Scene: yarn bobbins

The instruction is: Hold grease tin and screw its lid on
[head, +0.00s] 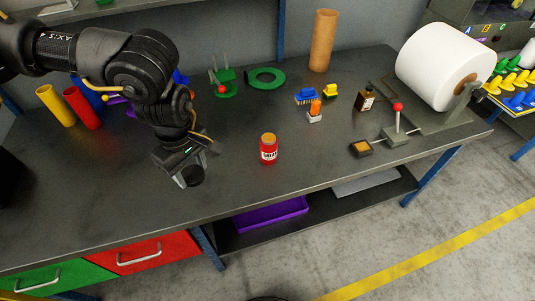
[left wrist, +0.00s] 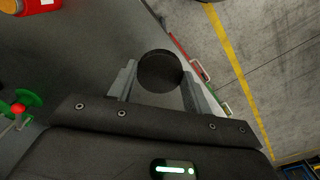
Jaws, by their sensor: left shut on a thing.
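The red grease tin (head: 269,150) stands upright on the dark workbench, its tan-coloured open top uncovered. Part of it shows at the top left of the left wrist view (left wrist: 40,5). My left gripper (head: 190,172) is left of the tin and apart from it, above the bench near its front edge. It is shut on a round black lid (left wrist: 160,71), which sits between the two fingers. The lid also shows at the fingertips in the head view (head: 195,178). My right gripper is not in view.
The bench around the tin is clear.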

